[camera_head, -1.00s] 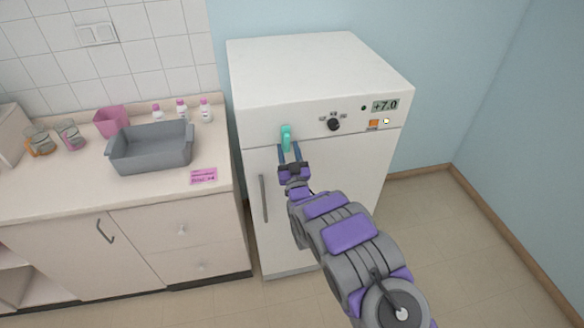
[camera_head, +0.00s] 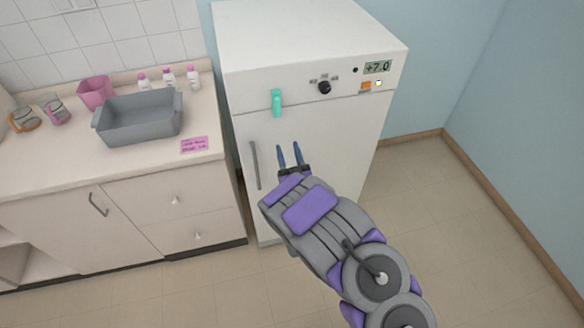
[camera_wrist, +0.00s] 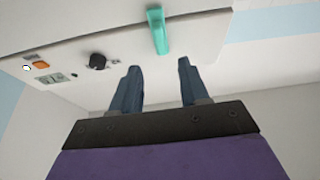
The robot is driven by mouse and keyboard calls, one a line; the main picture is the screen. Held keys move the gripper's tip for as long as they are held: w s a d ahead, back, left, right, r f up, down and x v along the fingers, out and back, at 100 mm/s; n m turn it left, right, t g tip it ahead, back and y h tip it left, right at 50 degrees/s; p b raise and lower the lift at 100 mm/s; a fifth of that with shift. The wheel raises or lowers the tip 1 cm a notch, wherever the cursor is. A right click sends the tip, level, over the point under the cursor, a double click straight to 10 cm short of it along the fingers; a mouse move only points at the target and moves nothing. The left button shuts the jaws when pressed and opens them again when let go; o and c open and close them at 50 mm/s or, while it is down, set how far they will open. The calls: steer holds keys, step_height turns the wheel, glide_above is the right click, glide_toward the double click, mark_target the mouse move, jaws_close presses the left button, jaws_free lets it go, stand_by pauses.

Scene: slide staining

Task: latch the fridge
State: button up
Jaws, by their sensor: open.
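The white fridge (camera_head: 312,150) stands against the blue wall with its door closed against the body, as far as the head view shows. The teal latch (camera_head: 276,102) hangs upright across the seam between the top panel and the door. It also shows in the wrist view (camera_wrist: 158,32), above and beyond the fingers. My gripper (camera_head: 290,152) is open and empty, below and slightly right of the latch and apart from it. In the wrist view my gripper's two blue fingers (camera_wrist: 158,80) are spread with nothing between them.
A grey vertical door handle (camera_head: 255,165) is left of my gripper. The fridge's top panel has a black knob (camera_head: 324,87) and a display (camera_head: 377,67) reading +7.0. A counter at left holds a grey basin (camera_head: 138,118), bottles and a pink label (camera_head: 194,145). The floor at right is clear.

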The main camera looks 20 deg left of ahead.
steer(key=shift+b+v, duration=0.45)
steer(key=shift+v, duration=1.8)
steer(key=shift+d+r, duration=0.1)
